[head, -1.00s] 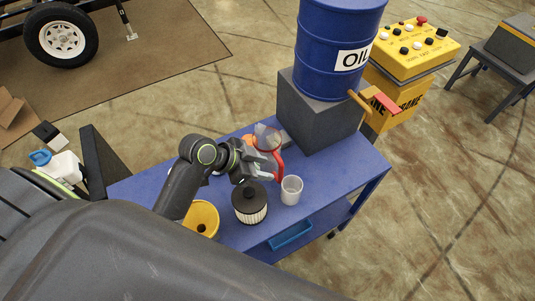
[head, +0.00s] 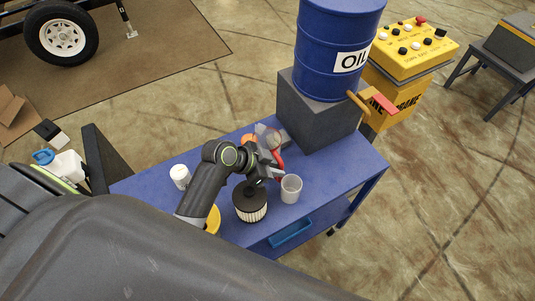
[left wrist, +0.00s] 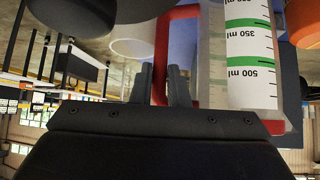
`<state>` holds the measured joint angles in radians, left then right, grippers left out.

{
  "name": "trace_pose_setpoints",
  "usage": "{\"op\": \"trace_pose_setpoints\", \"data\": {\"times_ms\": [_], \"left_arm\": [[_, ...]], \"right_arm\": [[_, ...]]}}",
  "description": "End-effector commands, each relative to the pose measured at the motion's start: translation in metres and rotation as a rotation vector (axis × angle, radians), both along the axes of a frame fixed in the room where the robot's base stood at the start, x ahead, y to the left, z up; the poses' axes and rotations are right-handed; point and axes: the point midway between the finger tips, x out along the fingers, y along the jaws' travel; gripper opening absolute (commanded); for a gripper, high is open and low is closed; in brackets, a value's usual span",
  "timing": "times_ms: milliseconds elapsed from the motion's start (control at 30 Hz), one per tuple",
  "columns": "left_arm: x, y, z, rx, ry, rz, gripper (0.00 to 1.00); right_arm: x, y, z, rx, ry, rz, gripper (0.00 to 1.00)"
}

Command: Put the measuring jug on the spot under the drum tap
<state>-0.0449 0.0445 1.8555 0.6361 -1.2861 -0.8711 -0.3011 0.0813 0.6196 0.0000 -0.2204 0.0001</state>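The measuring jug (head: 272,136) is clear with a red handle and stands on the blue table, partly hidden by my left gripper (head: 272,168). In the left wrist view the jug (left wrist: 250,60) shows green bands and ml marks. Its red handle (left wrist: 160,62) lies between the two fingers of my left gripper (left wrist: 161,85), which look closed on it. The drum tap (head: 360,101) has a red lever and juts from the blue oil drum (head: 325,45). No marked spot is distinguishable beneath the tap. My right gripper is out of view.
The drum stands on a grey block (head: 312,120) at the table's back right. A white cup (head: 291,188), a black-topped filter (head: 250,203), a yellow container (head: 212,222), a white pot (head: 180,176) and an orange item (head: 248,141) surround the gripper. The table's right end (head: 355,162) is clear.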

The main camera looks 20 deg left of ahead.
Motion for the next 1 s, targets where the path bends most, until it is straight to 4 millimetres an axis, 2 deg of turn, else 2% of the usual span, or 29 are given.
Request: {"op": "trace_pose_setpoints", "data": {"times_ms": [500, 667, 1000], "left_arm": [[0.001, 0.0, 0.006, 0.0, -0.005, -0.001, 0.0], [0.001, 0.0, 0.028, 0.002, -0.008, -0.001, 0.0], [0.001, 0.001, 0.088, 0.001, -0.006, -0.003, 0.0]], "right_arm": [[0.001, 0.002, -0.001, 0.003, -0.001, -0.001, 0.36], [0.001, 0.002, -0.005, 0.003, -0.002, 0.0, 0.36], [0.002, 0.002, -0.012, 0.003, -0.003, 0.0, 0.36]]}}
